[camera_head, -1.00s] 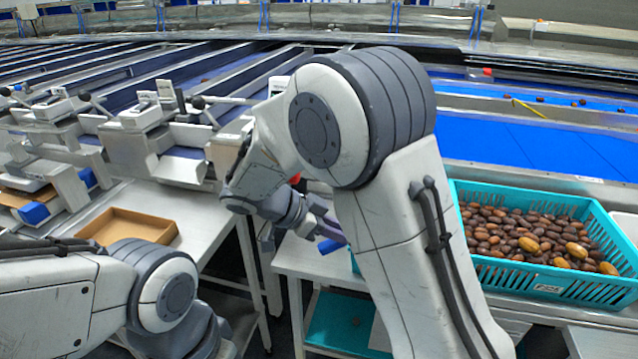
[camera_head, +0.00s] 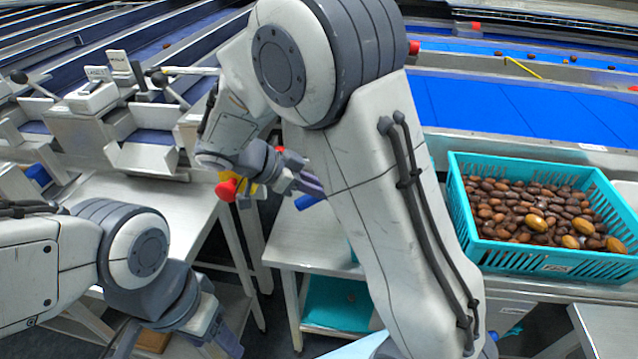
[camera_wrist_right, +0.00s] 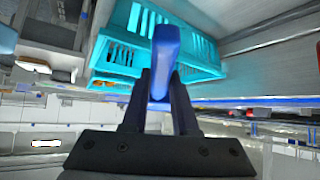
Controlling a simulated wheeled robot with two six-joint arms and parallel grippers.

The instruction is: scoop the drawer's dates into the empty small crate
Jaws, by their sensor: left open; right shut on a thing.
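My right gripper (camera_head: 304,187) is shut on a blue, bar-shaped thing (camera_head: 308,202), mostly hidden by my right arm. In the right wrist view the blue thing (camera_wrist_right: 165,60) stands between the two fingers; whether it is a scoop's handle I cannot tell. A slotted teal crate (camera_wrist_right: 118,55) is behind it there, its contents not clear. My left gripper (camera_head: 175,345) is open at the bottom left, partly cut by the frame edge. A teal crate (camera_head: 462,215) full of brown and some yellowish dates stands on the right. I cannot make out a drawer or the small crate for certain.
A metal table (camera_head: 290,245) has a teal thing (camera_head: 335,310) on its lower shelf. Blue conveyor belts (camera_head: 510,108) run behind the date crate. A red and yellow knob (camera_head: 228,188) shows beside my right wrist. A pale blue sheet-like thing (camera_head: 362,347) shows at the bottom.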

